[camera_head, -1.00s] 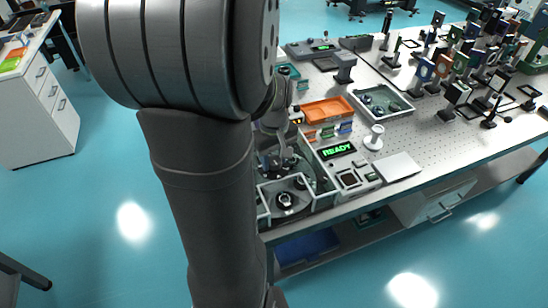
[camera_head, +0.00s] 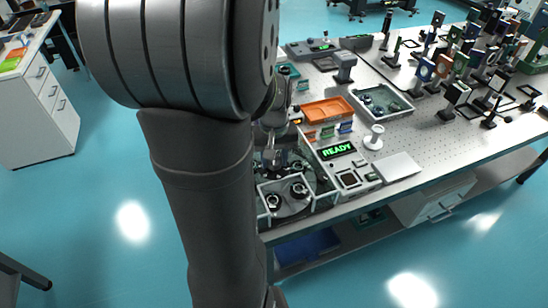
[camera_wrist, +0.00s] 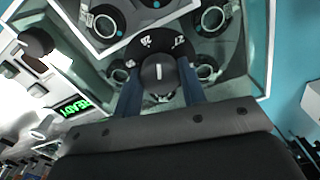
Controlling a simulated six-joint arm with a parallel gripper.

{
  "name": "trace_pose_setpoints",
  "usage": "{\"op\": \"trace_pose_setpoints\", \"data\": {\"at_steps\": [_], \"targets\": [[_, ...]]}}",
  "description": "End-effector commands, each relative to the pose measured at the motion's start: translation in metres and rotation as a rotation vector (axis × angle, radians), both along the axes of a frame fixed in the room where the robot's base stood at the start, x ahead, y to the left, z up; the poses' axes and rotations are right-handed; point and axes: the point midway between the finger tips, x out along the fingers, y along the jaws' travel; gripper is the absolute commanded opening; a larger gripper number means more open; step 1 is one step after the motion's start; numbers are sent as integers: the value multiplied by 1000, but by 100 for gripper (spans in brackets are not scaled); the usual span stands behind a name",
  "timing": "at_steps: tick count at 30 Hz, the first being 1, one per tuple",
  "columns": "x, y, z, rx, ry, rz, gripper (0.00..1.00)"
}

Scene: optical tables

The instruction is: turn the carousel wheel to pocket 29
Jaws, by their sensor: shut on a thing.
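The carousel wheel (camera_head: 287,207) is a dark disc inside a pale-walled housing at the near left end of the table. Round black-ringed items sit in its pockets, and two show in the front window. In the wrist view, a dark round knob (camera_wrist: 158,73) with a white line stands on the wheel's hub. In the head view, my gripper (camera_head: 271,160) is above the wheel, partly hidden by my arm.
A green READY display (camera_head: 338,149) stands just right of the housing. An orange tray (camera_head: 327,111) and a grey tray (camera_head: 381,102) lie behind it. A white spool-like post (camera_head: 374,137) stands nearby. Many optical mounts crowd the table's right end.

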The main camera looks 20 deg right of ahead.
Motion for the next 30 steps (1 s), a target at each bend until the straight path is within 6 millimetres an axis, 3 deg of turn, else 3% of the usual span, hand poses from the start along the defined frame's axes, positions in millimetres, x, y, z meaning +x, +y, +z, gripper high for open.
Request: {"op": "trace_pose_setpoints", "data": {"at_steps": [30], "targets": [[0,0,0,0,-1,-508,0]]}}
